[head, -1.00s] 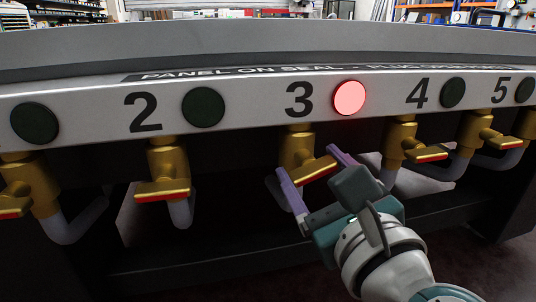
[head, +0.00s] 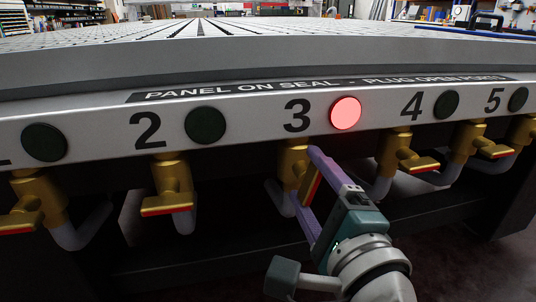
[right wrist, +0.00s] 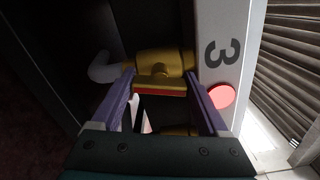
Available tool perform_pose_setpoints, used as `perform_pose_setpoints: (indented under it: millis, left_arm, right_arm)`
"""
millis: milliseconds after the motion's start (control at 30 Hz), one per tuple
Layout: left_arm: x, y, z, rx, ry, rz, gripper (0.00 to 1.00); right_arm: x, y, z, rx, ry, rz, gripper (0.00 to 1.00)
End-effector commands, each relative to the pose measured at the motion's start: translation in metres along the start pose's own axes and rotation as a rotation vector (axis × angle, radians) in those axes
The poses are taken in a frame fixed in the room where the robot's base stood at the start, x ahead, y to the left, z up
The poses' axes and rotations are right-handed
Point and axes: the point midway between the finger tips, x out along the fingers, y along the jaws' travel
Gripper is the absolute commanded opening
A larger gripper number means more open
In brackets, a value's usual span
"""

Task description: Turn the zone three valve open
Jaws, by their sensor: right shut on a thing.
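The zone three valve (head: 287,163) is a brass body under the panel's number 3. Its brass handle with a red edge (head: 311,184) stands steeply slanted in the head view. My right gripper (head: 303,177) has its two purple fingers on either side of this handle and is shut on it. In the right wrist view the handle's red edge (right wrist: 158,94) lies across between the fingers, with the valve body (right wrist: 160,63) beyond. The round lamp beside the 3 (head: 345,113) glows red. My left gripper is not in view.
Valves for zone two (head: 172,178) and zone four (head: 391,152) stand on either side, their handles closer to level. The lamps by 2 (head: 205,125) and 4 (head: 446,104) are dark green. The panel edge (head: 250,118) runs just above the gripper. Pale pipes bend below the valves.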

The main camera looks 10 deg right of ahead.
Motion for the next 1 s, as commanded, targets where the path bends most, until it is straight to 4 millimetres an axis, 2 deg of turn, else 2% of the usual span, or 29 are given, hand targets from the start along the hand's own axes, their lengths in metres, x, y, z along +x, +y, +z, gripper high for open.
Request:
perform_pose_setpoints:
  millis: [400,1000]
  left_arm:
    - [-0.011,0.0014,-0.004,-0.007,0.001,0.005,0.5]
    - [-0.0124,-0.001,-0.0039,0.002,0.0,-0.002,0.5]
  right_arm:
    - [0.0004,-0.001,0.0004,-0.245,0.0,-0.001,0.22]
    - [0.0003,-0.0004,0.0001,-0.304,0.0,-0.003,0.22]
